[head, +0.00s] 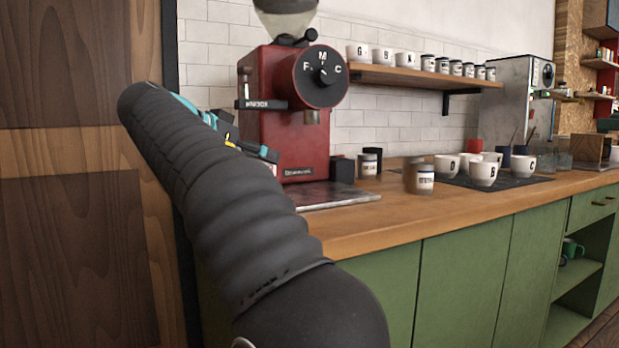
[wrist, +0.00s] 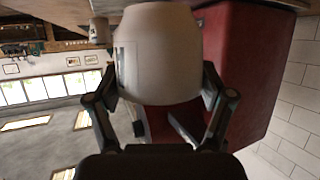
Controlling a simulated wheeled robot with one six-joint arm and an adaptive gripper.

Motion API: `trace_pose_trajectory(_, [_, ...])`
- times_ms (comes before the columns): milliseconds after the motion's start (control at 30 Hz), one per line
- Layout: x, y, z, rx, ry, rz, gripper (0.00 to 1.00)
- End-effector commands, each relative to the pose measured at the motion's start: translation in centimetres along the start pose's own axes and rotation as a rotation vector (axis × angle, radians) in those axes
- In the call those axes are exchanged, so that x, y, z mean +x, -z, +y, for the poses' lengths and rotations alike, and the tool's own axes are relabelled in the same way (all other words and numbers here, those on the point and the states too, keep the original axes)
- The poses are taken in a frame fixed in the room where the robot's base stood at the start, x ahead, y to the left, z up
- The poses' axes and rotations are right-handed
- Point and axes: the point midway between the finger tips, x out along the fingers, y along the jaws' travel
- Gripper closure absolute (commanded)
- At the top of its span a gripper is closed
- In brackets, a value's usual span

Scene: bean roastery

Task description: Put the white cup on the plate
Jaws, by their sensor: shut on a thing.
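In the wrist view a white cup (wrist: 158,50) fills the upper middle. My gripper (wrist: 160,85) is shut on the white cup, with one finger on each side of it. The red grinder is close behind it in that view. In the head view my dark arm covers the gripper and the held cup. I cannot make out a plate in either view.
The red grinder (head: 288,125) stands on the wooden counter (head: 375,222) behind a metal tray (head: 318,196). A jar (head: 424,181) stands right of it. Several lettered white cups stand on a dark mat (head: 520,183). A wall shelf (head: 400,78) holds cups and jars.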

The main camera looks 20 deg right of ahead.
Motion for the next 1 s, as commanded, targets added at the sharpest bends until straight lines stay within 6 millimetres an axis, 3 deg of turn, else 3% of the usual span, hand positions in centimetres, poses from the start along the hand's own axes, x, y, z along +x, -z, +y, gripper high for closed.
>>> trace_pose_trajectory(600, [13.1,5.5,0.3,0.002,-0.004,0.000,0.63])
trace_pose_trajectory(833, [15.3,6.4,0.2,0.001,-0.002,0.001,0.63])
trace_pose_trajectory(1000, [16.2,4.6,0.2,-0.002,-0.001,0.000,0.63])
